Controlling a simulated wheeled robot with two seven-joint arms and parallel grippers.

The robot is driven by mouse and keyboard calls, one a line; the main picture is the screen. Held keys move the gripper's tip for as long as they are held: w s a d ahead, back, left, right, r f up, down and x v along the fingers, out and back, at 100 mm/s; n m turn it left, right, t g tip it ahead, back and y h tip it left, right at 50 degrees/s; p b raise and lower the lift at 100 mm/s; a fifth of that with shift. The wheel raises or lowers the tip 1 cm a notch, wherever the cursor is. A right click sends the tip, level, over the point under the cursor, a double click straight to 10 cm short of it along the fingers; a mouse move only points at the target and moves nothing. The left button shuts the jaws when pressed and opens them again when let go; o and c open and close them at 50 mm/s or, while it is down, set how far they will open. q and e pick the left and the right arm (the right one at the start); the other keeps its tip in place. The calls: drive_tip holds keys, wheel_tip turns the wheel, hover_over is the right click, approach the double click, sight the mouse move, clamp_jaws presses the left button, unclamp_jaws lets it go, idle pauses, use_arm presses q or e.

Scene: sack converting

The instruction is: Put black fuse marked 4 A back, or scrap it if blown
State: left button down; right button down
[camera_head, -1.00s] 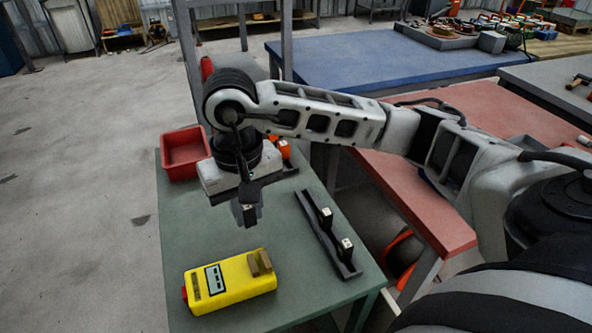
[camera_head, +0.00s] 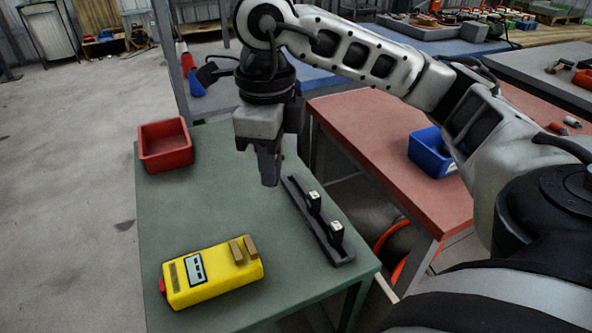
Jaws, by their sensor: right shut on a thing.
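My right gripper (camera_head: 269,178) points down above the green table, just left of the far end of the fuse holder. It is shut on a dark piece, the black fuse, mostly hidden between the fingers; no marking can be read. The fuse holder is a black rail (camera_head: 322,232) with two upright pale-topped clips and nothing bridging them. The yellow tester (camera_head: 215,279) lies at the table's front, with two brown contact blocks on top and a small display too small to read. The red bin (camera_head: 165,147) stands at the far left corner. My left gripper is out of view.
The green table (camera_head: 200,215) is clear between bin, tester and holder. A red-topped table (camera_head: 380,150) stands to the right across a gap, with a blue bin (camera_head: 430,152) on it. My right arm crosses above both tables.

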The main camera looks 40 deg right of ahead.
drive_tip(key=m, duration=0.2)
drive_tip(key=shift+s+d+m, duration=0.25)
drive_tip(key=shift+m, duration=0.05)
drive_tip(key=w+d+f+m+b, duration=0.1)
drive_tip(key=w+d+f+m, duration=0.1)
drive_tip(key=d+f, duration=0.1)
drive_tip(key=w+d+f+m+b, duration=0.1)
drive_tip(key=w+d+f+m, duration=0.2)
drive_tip(key=d+f, duration=0.1)
drive_tip(key=w+d+f+m+b, duration=0.2)
drive_tip(key=w+d+f+m, duration=0.1)
drive_tip(key=d+f, duration=0.1)
drive_tip(key=shift+d+f, duration=0.2)
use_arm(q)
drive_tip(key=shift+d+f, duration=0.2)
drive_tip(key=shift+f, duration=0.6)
use_arm(e)
drive_tip(key=shift+f, duration=0.25)
use_arm(q)
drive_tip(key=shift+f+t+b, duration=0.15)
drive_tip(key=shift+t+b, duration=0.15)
drive_tip(key=shift+b, duration=0.1)
use_arm(e)
drive_tip(key=shift+f, duration=0.65)
